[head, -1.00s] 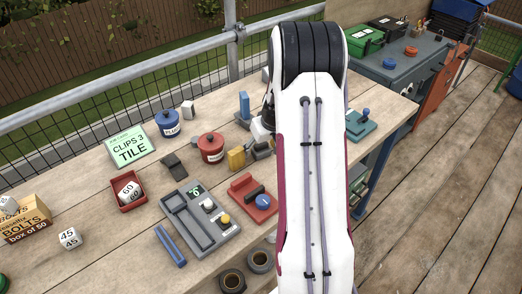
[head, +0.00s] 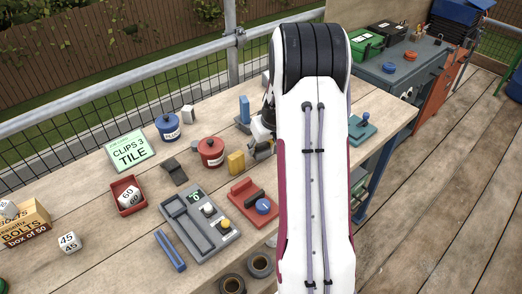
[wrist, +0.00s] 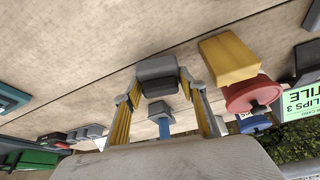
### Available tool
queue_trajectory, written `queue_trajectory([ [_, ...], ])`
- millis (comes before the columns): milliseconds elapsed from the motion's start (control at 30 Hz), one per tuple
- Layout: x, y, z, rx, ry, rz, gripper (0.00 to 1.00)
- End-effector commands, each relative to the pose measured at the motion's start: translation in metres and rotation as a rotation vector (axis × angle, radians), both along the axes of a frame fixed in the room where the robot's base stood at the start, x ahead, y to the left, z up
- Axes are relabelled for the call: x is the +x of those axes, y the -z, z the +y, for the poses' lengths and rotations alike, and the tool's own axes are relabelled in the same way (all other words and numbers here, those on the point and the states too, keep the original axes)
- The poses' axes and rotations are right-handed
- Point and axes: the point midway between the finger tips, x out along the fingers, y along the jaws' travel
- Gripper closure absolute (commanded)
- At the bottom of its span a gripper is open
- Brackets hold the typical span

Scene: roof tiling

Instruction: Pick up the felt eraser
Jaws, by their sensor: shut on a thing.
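The felt eraser, a small grey block with a darker face (wrist: 158,76), is between the fingertips of my gripper (wrist: 160,84) in the wrist view. The jaws are shut on it, one finger at each side. In the head view the eraser (head: 263,149) shows partly, just right of the yellow block. My arm hides most of my gripper there. I cannot tell for sure whether the eraser is clear of the tabletop.
A yellow block (head: 236,162) and a red pot (head: 211,151) stand close on the left. A blue upright piece (head: 244,109) stands behind. A red device (head: 254,201) and a grey device (head: 200,224) lie in front. A teal device (head: 361,129) is at right.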

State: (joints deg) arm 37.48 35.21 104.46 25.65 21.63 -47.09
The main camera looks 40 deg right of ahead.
Motion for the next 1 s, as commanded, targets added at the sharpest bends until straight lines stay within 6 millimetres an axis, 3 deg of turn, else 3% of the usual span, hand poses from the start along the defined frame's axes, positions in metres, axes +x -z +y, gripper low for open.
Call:
queue_trajectory([
  [500,0.001,-0.071,0.000,0.000,0.000,-0.002,0.80],
  [1000,0.000,-0.081,0.000,0.000,0.000,0.000,0.80],
])
